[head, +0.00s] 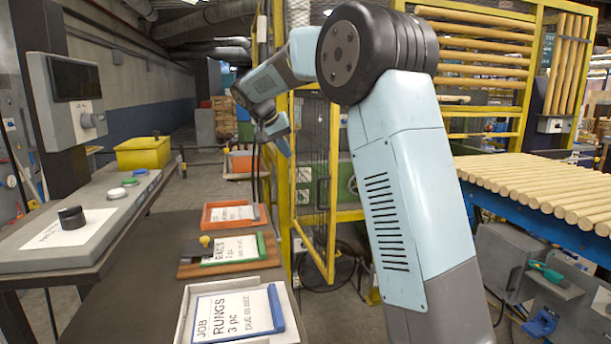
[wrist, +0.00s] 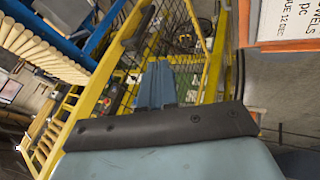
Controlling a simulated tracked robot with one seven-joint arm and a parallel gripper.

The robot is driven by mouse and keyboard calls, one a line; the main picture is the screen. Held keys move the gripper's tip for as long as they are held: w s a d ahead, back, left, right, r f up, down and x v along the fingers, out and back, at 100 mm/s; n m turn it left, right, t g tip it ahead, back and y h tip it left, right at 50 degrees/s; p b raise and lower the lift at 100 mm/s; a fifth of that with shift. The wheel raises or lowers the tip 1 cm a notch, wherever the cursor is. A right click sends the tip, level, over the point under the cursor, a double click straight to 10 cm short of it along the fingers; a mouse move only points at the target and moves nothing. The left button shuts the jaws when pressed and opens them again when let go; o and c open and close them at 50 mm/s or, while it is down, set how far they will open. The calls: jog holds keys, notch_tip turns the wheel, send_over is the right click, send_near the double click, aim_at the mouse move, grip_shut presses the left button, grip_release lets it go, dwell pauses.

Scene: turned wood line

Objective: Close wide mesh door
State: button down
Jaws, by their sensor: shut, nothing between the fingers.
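The wide mesh door (head: 330,190) has a yellow frame and dark wire mesh. In the head view it stands swung out from the yellow fence, its lower corner reaching toward the bench, so it looks open. In the wrist view its yellow frame and mesh (wrist: 178,42) lie beyond my fingers, with a dark handle-like bar (wrist: 138,28) on a yellow member. My gripper (wrist: 158,66) shows two blue-grey fingers together, with nothing between them. In the head view my wrist is beside the door's upper part; the fingertips are hard to make out. Contact with the door cannot be told.
A dark bench carries an orange tray (head: 233,224), a wooden board with a green-edged card (head: 190,268) and a white tray (head: 185,312). A yellow bin (head: 143,153) stands at the left. A conveyor of wooden rods (head: 545,185) is at the right.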

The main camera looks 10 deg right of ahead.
jog(key=s+d+r+x, duration=0.1)
jog(key=d+x, duration=0.1)
jog(key=x, duration=1)
jog(key=shift+d, duration=0.45)
jog(key=shift+w+f, duration=0.1)
